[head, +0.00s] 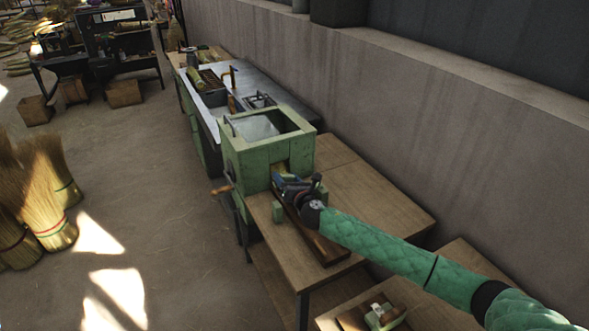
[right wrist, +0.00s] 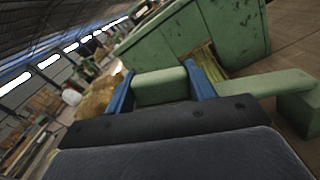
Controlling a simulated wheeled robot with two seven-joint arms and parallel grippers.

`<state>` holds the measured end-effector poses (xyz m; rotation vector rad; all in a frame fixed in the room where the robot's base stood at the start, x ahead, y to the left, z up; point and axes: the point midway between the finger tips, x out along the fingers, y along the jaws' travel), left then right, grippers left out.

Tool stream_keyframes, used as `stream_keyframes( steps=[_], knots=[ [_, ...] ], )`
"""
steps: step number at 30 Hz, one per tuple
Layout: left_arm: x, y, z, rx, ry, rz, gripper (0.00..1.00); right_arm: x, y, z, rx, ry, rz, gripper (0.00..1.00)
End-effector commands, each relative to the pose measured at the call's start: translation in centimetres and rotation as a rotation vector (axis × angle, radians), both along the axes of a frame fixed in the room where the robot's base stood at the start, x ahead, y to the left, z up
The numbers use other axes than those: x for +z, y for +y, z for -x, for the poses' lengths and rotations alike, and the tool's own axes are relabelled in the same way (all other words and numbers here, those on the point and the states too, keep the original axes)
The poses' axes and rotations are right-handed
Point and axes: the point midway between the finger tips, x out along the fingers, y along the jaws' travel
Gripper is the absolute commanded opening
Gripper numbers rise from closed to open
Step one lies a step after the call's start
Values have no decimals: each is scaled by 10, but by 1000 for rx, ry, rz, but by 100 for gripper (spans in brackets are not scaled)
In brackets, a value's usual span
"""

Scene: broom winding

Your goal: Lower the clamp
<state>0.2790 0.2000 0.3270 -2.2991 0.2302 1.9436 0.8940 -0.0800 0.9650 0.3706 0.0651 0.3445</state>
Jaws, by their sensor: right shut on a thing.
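The green machine (head: 240,155) stands on the wooden bench, its front opening facing my right arm. My right gripper (head: 287,184) is at that opening. In the right wrist view, its blue fingers (right wrist: 160,88) are shut on a green bar (right wrist: 160,82), which looks like the clamp's handle. The green machine body (right wrist: 190,38) rises just beyond it. Straw (right wrist: 208,60) shows in the opening beside the right finger. The arm and gripper hide most of the clamp in the head view. My left gripper is not in view.
The wooden bench (head: 365,195) is bare to the right of the machine. A metal-topped table (head: 215,115) with tools stands behind it. A wall (head: 420,110) runs along the right. Straw brooms (head: 45,205) stand on the floor at left. A small green box (head: 385,316) sits at bottom.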

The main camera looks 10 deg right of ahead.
Motion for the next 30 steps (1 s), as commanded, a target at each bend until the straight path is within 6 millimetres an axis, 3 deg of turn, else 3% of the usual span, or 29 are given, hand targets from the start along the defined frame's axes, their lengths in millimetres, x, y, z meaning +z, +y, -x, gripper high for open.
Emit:
stream_keyframes(
  steps=[13, 23, 30],
  knots=[
    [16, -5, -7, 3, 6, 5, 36, -48, 19, 7, 0, -103, 286, 14],
    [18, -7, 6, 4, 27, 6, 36, -61, 20, 7, -1, -130, 361, 14],
    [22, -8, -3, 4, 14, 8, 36, -62, 21, 7, 0, -133, 369, 14]
  ],
)
